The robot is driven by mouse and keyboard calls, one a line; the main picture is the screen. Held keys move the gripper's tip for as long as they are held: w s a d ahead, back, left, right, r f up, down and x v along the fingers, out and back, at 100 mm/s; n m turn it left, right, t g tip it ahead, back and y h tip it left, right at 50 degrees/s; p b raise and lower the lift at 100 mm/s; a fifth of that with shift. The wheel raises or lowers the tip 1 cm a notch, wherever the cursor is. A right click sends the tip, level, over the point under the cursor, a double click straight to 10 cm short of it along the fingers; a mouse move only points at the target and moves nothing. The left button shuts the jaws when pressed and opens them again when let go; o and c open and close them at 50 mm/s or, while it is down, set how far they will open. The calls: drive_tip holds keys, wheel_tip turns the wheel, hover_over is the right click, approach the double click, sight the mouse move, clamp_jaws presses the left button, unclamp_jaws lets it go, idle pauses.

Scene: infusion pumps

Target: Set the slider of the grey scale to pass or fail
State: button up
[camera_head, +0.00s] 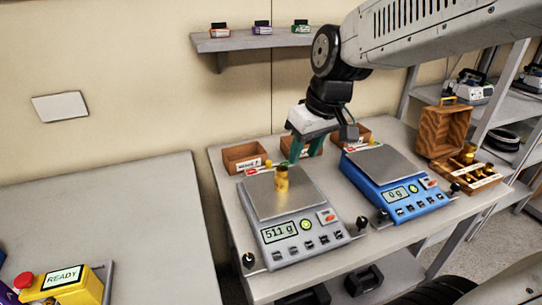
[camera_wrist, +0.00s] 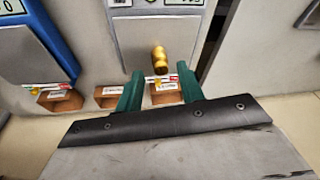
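The grey scale (camera_head: 301,244) stands on the table and reads 511 g. A brass weight (camera_head: 281,180) stands upright on its pan (camera_head: 262,203); it also shows in the wrist view (camera_wrist: 159,60). The grey scale's slider strip (camera_head: 256,170), with red and white marks and a small yellow knob, lies behind the pan. In the wrist view the strip (camera_wrist: 163,79) appears between my fingers; the knob's exact setting is too small to tell. My gripper (camera_head: 297,158) has green fingers and hangs above the rear of the grey scale. It also shows in the wrist view (camera_wrist: 160,80), open and empty.
A blue scale (camera_head: 395,185) reading 0 g stands to the right, with its own strip behind. Small wooden boxes (camera_head: 243,157) line the wall. A wooden weight case (camera_head: 443,130) stands at far right. A yellow READY device (camera_head: 68,286) is on the left table, which is otherwise largely clear.

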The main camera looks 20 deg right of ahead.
drive_tip(key=n+t, duration=0.1)
drive_tip(key=n, duration=0.1)
approach(269, 161)
drive_tip(key=shift+y, duration=0.3)
drive_tip(key=x, duration=0.7)
drive_tip(key=shift+w+d+f, duration=0.1)
drive_tip(key=shift+f, duration=0.35)
clamp_jaws()
